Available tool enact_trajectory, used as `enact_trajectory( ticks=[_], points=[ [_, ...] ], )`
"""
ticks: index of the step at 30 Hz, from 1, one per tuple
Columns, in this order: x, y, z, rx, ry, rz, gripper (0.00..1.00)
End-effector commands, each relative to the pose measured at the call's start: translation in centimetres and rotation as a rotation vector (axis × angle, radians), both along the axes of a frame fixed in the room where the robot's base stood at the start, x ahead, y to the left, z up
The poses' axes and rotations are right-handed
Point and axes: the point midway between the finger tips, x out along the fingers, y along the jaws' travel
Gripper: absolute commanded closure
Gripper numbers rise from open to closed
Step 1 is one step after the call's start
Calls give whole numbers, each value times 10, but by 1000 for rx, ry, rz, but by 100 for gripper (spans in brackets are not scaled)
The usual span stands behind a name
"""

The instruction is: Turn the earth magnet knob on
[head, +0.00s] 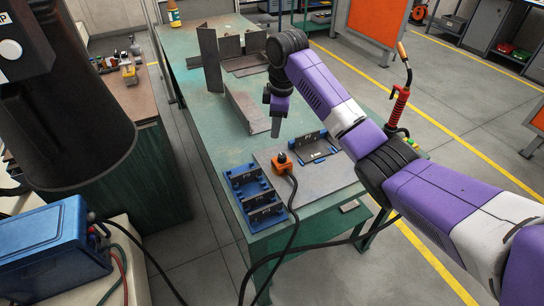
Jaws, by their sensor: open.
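The earth magnet (284,167) is a small orange block with a dark knob (281,158) on top and a black cable leading from it. It sits on the left part of a grey metal plate (335,187) on the green table (199,104). The knob's setting is too small to tell. My gripper (276,133) points down over the table, behind the magnet in the picture and apart from it. It is open and nothing shows between its fingers.
A blue fixture (257,216) with dark brackets stands left of the magnet, and another blue-cornered fixture (316,149) right of it. Upright steel plates (208,60) stand farther back. A welding torch (399,104) stands at the table's right edge. The cable hangs over the front edge.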

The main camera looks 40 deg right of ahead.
Motion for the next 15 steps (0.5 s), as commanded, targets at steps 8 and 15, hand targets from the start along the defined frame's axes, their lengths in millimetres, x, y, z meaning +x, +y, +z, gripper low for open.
enact_trajectory(
  ticks=[8, 15],
  points=[
    [-44, 7, -13, 31, 188, 116, 52],
    [-44, 7, -43, 31, 185, 119, 52]
  ],
)
